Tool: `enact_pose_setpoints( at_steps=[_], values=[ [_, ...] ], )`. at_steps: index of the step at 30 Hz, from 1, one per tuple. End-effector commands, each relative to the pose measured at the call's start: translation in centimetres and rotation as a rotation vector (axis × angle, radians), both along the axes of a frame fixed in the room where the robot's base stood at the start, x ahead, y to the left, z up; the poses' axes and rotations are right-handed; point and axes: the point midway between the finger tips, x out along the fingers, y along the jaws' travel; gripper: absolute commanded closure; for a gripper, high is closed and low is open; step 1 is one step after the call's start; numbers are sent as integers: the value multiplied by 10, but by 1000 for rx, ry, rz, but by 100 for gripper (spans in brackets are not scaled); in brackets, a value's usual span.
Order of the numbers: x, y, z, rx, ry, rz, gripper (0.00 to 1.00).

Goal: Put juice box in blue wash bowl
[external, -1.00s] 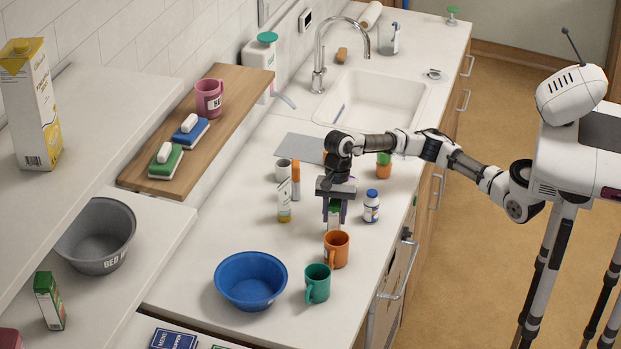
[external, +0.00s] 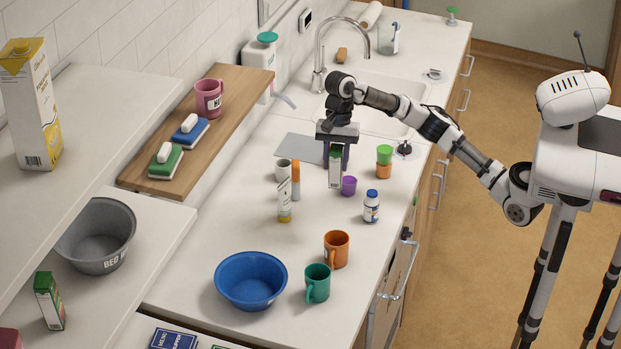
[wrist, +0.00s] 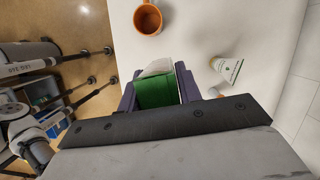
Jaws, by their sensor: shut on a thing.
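My gripper (external: 337,155) is shut on a juice box (external: 335,172), a small green and white carton, and holds it upright above the counter. In the wrist view the green top of the juice box (wrist: 157,92) sits between the two fingers. The blue wash bowl (external: 251,281) stands at the near left of the counter and looks empty. It is well in front of my gripper and apart from it. A second carton (external: 49,300), also green and white, stands on the lower left surface beside a grey bowl.
An orange mug (external: 336,249) and a teal mug (external: 317,284) stand right of the blue bowl.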

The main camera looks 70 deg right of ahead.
Motion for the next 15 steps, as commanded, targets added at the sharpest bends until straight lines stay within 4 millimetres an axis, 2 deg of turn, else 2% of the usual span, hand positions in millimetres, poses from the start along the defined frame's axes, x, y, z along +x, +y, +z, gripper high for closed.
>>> enact_pose_setpoints(
  at_steps=[4, 7, 11, 15],
  values=[
    [6, 10, 14, 1, 1, -43, 94],
    [19, 32, 19, 1, 3, -145, 94],
    [43, 79, 21, 0, 5, -366, 94],
    [65, 136, 15, -1, 3, -643, 94]
  ],
)
